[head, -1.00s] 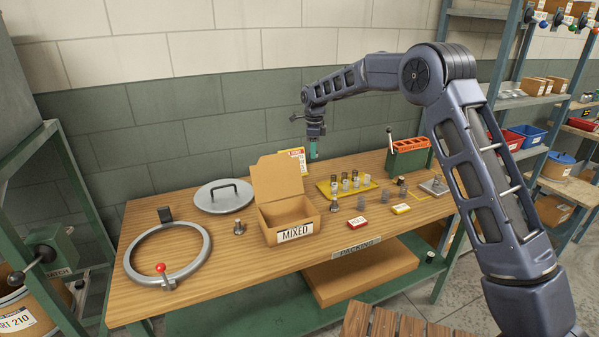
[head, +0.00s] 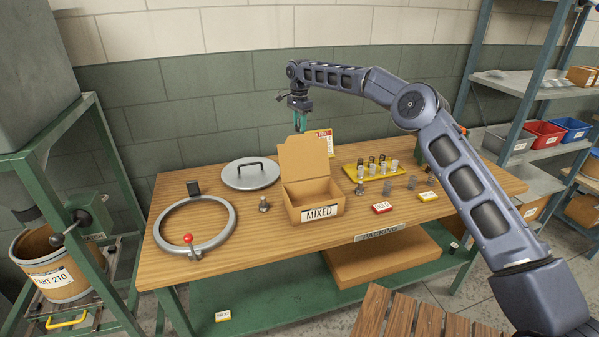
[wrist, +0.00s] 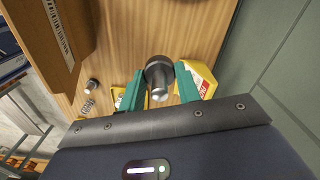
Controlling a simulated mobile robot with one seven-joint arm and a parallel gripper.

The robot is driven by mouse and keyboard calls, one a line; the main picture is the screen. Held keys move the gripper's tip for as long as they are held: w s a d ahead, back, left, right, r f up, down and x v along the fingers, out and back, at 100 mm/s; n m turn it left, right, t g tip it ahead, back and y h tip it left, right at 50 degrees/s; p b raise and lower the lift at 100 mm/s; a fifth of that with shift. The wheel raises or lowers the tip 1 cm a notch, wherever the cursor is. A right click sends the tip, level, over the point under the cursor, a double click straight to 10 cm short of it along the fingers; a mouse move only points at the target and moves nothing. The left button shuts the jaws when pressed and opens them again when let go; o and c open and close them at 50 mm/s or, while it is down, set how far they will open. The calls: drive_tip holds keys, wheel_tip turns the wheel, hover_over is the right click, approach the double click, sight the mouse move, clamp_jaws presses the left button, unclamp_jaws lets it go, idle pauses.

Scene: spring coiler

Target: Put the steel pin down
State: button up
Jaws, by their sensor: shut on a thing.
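My gripper (head: 299,124) hangs over the back of the workbench, just behind the open flap of the MIXED box. In the wrist view its teal fingers (wrist: 159,88) stand on either side of a dark grey steel pin (wrist: 158,72), a round stepped piece seen nearly end-on. The gripper is shut on this pin, and the wooden bench top (wrist: 150,28) lies below it. The pin cannot be made out in the head view.
The open MIXED box (head: 319,213) and its raised flap stand close to the gripper. A round handled lid (head: 250,180) and a clamp ring (head: 230,232) are left.

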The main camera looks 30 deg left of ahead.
wheel_tip(320, 180, down, 20)
drive_tip(key=shift+r, duration=0.1)
idle(0.5)
drive_tip(key=o, duration=1)
drive_tip(key=shift+o, duration=0.2)
wheel_tip(320, 180, up, 12)
